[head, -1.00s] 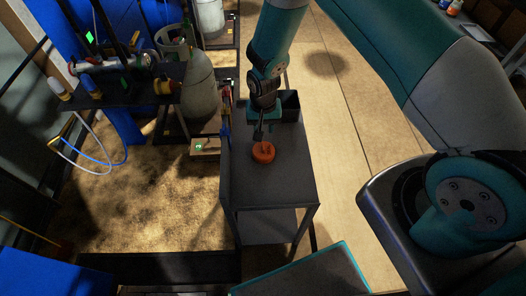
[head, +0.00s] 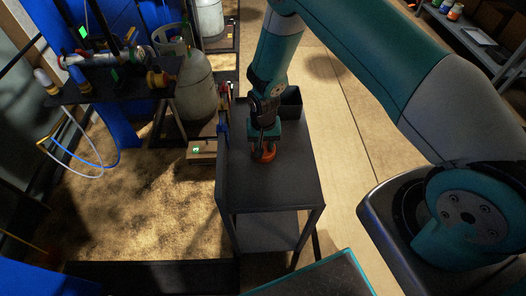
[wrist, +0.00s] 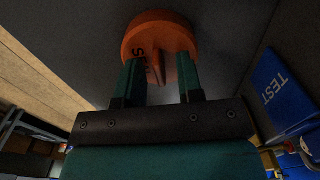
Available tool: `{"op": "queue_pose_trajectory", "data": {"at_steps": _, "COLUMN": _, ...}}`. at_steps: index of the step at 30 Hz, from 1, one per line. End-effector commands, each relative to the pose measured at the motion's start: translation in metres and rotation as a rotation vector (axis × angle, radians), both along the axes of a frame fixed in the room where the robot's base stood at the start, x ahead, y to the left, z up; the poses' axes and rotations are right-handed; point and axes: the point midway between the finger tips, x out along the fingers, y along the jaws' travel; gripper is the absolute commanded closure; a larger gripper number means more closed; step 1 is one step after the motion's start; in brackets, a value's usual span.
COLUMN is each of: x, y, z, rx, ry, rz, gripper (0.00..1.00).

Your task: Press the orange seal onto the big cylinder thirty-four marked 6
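The orange seal (head: 264,156) lies on the dark top of a small cart (head: 275,185). In the wrist view the seal (wrist: 158,37) is a round disc with dark lettering and a raised grip. My gripper (head: 264,146) is low over the seal. Its fingers (wrist: 159,78) stand apart on either side of the grip, with gaps visible, so it is open and not closed on it. A large grey cylinder (head: 195,92) stands left of the cart, and a pale one (head: 210,17) stands farther back. No number is readable on either.
A black bin (head: 290,103) sits at the cart's back. A scale display (head: 197,150) glows green left of the cart. A dark shelf (head: 115,82) with valves and hoses is at the left. A blue TEST panel (wrist: 280,92) shows in the wrist view. Floor right of the cart is clear.

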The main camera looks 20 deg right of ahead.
Motion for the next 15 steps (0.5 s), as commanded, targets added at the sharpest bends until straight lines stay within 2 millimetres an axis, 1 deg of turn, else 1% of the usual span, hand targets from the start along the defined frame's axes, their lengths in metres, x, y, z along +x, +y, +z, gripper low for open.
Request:
{"op": "queue_pose_trajectory", "data": {"at_steps": 4, "x": 0.0000, "y": 0.0000, "z": 0.0007, "rx": 0.000, "ry": 0.000, "rz": 0.000, "gripper": 0.66}}
{"op": "queue_pose_trajectory", "data": {"at_steps": 5, "x": 0.0000, "y": 0.0000, "z": 0.0007, "rx": 0.000, "ry": 0.000, "rz": 0.000, "gripper": 0.71}}
{"op": "queue_pose_trajectory", "data": {"at_steps": 6, "x": 0.0000, "y": 0.0000, "z": 0.0007, "rx": 0.000, "ry": 0.000, "rz": 0.000, "gripper": 0.80}}
{"op": "queue_pose_trajectory", "data": {"at_steps": 9, "x": 0.0000, "y": 0.0000, "z": 0.0007, "rx": 0.000, "ry": 0.000, "rz": 0.000, "gripper": 1.00}}
{"op": "queue_pose_trajectory", "data": {"at_steps": 15, "x": 0.0000, "y": 0.0000, "z": 0.0014, "rx": 0.000, "ry": 0.000, "rz": 0.000, "gripper": 1.00}}
